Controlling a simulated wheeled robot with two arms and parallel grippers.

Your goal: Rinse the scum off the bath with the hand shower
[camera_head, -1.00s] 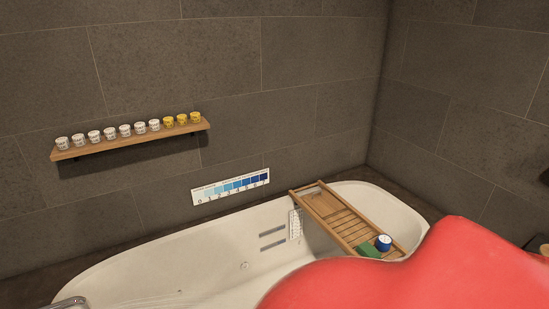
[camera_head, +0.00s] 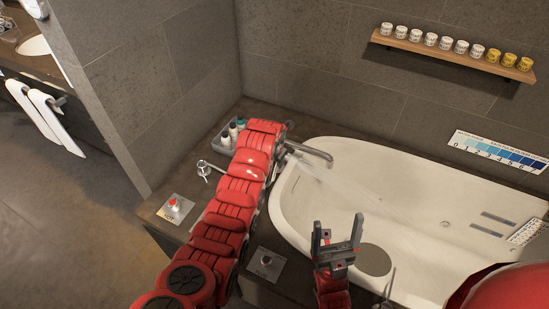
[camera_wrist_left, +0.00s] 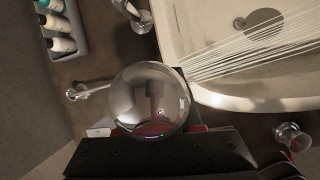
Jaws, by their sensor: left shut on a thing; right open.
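The white bath (camera_head: 440,185) fills the right of the head view; its near rim also shows in the left wrist view (camera_wrist_left: 180,25). My left gripper (camera_head: 284,140) is over the bath's left end, shut on the hand shower, whose round chrome head (camera_wrist_left: 150,98) fills the middle of the left wrist view. Thin water streams leave it toward the right, into the bath. The arm mostly hides the hand shower in the head view. A dark round patch (camera_head: 374,260) lies inside the bath's near side. My right gripper (camera_head: 337,238) is open and empty by the near rim.
A chrome spout (camera_head: 310,153) reaches over the bath's left end. A tray of bottles (camera_head: 228,135), a chrome lever (camera_head: 204,168) and a red button (camera_head: 173,204) are on the ledge. A shelf of cups (camera_head: 450,55) and a blue scale chart (camera_head: 495,150) are on the wall.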

